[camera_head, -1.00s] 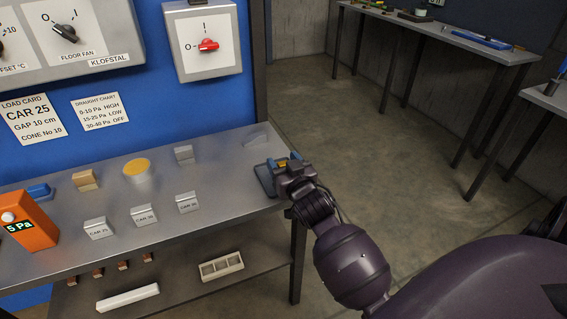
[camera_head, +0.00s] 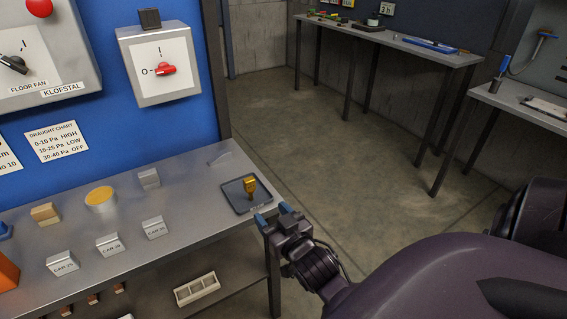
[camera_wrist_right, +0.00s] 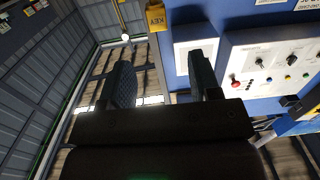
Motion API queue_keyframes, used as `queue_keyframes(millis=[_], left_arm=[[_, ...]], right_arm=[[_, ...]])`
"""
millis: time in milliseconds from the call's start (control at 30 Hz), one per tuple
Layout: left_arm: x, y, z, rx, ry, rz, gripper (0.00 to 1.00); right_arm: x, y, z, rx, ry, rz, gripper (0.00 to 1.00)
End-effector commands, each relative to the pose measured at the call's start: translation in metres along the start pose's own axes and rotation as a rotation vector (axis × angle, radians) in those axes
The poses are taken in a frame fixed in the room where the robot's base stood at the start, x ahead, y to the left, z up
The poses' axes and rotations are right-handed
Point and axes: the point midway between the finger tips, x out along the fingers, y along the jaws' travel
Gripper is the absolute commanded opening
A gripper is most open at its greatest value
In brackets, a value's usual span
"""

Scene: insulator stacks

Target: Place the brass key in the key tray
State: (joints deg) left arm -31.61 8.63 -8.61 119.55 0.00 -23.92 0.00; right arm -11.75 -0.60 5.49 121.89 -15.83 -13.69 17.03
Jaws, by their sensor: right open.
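The brass key (camera_head: 250,185) is in the dark key tray (camera_head: 236,202), at the right end of the metal bench. Its wide end is up in the picture; I cannot tell whether it stands or leans. My right gripper (camera_head: 272,214) is open and empty, just off the tray's near right corner, apart from the key. In the right wrist view the open fingers (camera_wrist_right: 164,85) have nothing between them. A yellow piece marked KEY (camera_wrist_right: 155,17) shows beyond them at the top. My left gripper is not in view.
On the bench (camera_head: 190,205) are several small metal blocks, a wooden block (camera_head: 46,214) and a yellow-topped round pot (camera_head: 100,198). A switch box with a red knob (camera_head: 165,69) hangs above. A white slotted holder (camera_head: 197,289) lies on the lower shelf. Open floor is to the right.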

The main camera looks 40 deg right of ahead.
Motion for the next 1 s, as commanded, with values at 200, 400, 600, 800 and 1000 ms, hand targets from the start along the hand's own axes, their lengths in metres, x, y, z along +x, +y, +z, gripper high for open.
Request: queue_keyframes(millis=[200, 400, 600, 800, 1000], left_arm=[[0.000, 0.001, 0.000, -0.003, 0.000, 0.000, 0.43], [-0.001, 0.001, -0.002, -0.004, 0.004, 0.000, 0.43], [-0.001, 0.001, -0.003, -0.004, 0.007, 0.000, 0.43], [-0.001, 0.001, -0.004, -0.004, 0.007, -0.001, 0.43], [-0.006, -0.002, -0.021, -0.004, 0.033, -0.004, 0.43]], right_arm=[[-0.069, -0.011, 0.090, -0.090, -0.284, -0.108, 0.57], [-0.140, -0.023, 0.149, -0.145, -0.502, -0.214, 0.57], [-0.163, -0.026, 0.165, -0.159, -0.569, -0.250, 0.57], [-0.163, -0.026, 0.165, -0.159, -0.568, -0.249, 0.57], [-0.161, -0.025, 0.151, -0.156, -0.550, -0.245, 0.57]])
